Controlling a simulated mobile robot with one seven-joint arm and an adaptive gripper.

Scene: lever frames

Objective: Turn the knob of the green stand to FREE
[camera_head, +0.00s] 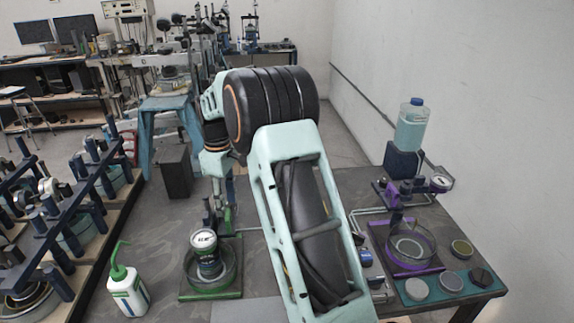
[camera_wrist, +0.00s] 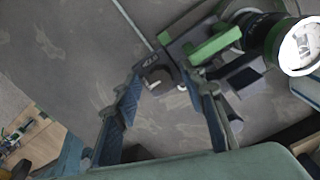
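The green stand (camera_head: 212,290) is on the table left of my arm in the head view, with a white-faced round dial (camera_head: 203,241) above its ring. In the wrist view a dark knob (camera_wrist: 157,77) with a white mark sits on a dark plate beside the stand's green block (camera_wrist: 212,45). Small white lettering is on the plate above the knob, too small to read surely. My gripper (camera_wrist: 165,80) is open, its blue fingers to the left and right of the knob. I cannot tell whether they touch it. In the head view the knob is not clearly visible.
A white bottle with a green nozzle (camera_head: 128,290) stands left of the green stand. A purple stand (camera_head: 408,268) with small round pieces is on the right, with a tall bottle (camera_head: 411,125) behind. A rack of blue posts (camera_head: 60,215) is at far left.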

